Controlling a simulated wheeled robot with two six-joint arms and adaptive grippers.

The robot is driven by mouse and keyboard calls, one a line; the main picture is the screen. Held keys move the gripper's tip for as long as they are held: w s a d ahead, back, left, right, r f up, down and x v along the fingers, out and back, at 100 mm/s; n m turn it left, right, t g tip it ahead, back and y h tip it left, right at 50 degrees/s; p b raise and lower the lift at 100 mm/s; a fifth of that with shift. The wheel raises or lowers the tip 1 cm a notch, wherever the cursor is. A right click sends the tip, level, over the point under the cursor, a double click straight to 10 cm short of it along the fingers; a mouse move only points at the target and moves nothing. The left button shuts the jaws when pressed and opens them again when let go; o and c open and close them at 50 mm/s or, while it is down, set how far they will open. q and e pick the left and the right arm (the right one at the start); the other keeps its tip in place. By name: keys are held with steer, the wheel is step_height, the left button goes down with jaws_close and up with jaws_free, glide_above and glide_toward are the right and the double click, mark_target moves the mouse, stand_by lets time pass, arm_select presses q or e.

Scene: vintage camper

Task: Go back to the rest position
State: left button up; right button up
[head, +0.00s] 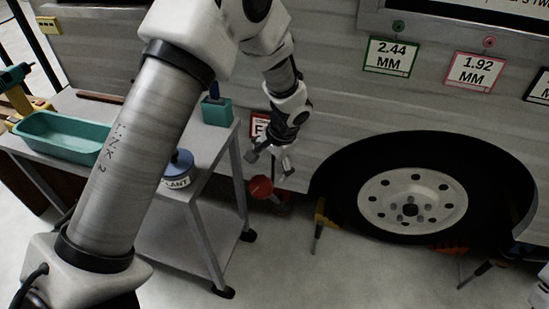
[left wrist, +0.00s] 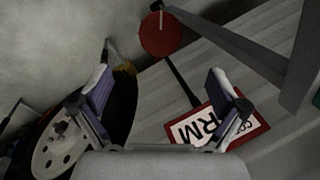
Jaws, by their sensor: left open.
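My left gripper (head: 270,162) is in front of the camper's lower side, between the cart and the wheel, pointing down. It is open, and in the left wrist view its two fingers (left wrist: 160,92) stand wide apart with nothing held between them. A red round object (head: 262,187) lies just below the fingertips in the head view. It also shows beyond the fingers in the left wrist view (left wrist: 160,36). A red-framed sign (head: 259,124) on the camper side is partly hidden behind my left wrist. My right gripper does not show clearly in either view.
A grey cart (head: 208,160) on casters stands left of my gripper, carrying a teal tray (head: 62,138), a teal box (head: 217,111) and a blue-topped labelled container (head: 180,165). The camper wheel (head: 412,200) is at the right. Two hanging tags (head: 391,57) (head: 474,70) are above it.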

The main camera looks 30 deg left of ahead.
arm_select(q)
steer(key=s+d+f+g+h, duration=0.15)
steer(key=s+f+g, duration=0.25)
steer(key=s+f, duration=1.2)
steer(key=s+d+f+n+h, duration=0.1)
steer(key=s+d+f+n, duration=0.1)
steer(key=s, duration=0.6)
steer(key=s+d+f+n+h, duration=0.1)
steer(key=s+d+f, duration=0.2)
steer(key=s, duration=0.5)
steer(key=w+r+t+p, duration=0.2)
steer(key=r+p, duration=1)
steer(key=w+a+r+t+p, duration=0.1)
steer(key=w+r+t+p, duration=0.1)
steer(key=r+p, duration=1)
steer(key=shift+a+r+p, duration=0.15)
steer(key=shift+r+p, duration=0.25)
steer(key=shift+r, duration=0.35)
steer(key=shift+w, duration=0.1)
